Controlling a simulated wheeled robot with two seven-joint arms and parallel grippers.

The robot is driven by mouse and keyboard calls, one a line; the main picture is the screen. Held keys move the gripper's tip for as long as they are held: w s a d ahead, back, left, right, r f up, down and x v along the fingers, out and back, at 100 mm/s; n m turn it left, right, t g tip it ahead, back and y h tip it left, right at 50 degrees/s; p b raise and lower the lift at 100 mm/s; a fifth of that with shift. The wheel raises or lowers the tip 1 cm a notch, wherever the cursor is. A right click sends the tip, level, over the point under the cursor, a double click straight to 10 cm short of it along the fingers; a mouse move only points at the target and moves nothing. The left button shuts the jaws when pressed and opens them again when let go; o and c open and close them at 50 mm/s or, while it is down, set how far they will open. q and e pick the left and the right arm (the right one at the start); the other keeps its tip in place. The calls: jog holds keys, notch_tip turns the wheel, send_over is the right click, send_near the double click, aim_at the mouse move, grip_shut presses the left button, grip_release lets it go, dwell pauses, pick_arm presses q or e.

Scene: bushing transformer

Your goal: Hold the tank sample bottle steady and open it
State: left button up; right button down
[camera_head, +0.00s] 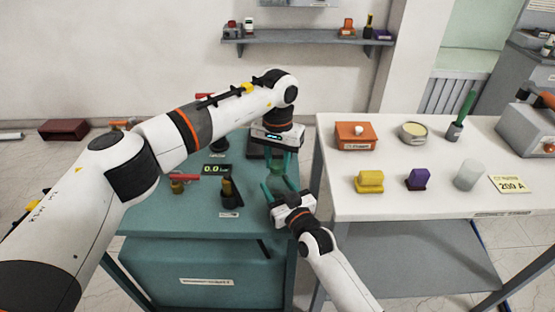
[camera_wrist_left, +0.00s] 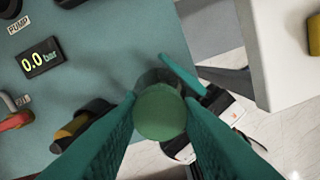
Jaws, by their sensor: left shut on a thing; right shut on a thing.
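The tank sample bottle (camera_head: 277,172) is upright and mostly hidden between my two grippers, near the right edge of the teal cabinet top. In the left wrist view its round green cap (camera_wrist_left: 160,112) faces the camera, with the darker body (camera_wrist_left: 158,78) behind it. My left gripper (camera_head: 279,160) reaches from above, its teal fingers on both sides of the cap and shut on it. My right gripper (camera_head: 279,185) comes from the lower right and is shut on the bottle's body, below the left one. I cannot tell whether the cap has turned or loosened.
The teal cabinet top (camera_head: 160,220) carries a gauge reading 0.0 bar (camera_head: 216,169), a red-handled valve (camera_head: 184,178) and a dark and yellow fitting (camera_head: 228,190). A white table (camera_head: 400,200) with several small items stands close on the right, across a narrow gap.

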pick_arm(q)
jog(key=n, duration=2.9)
jog(key=shift+r+n, duration=0.1)
jog(key=shift+n, duration=0.2)
jog(key=n, duration=2.4)
jog(key=shift+r, duration=0.2)
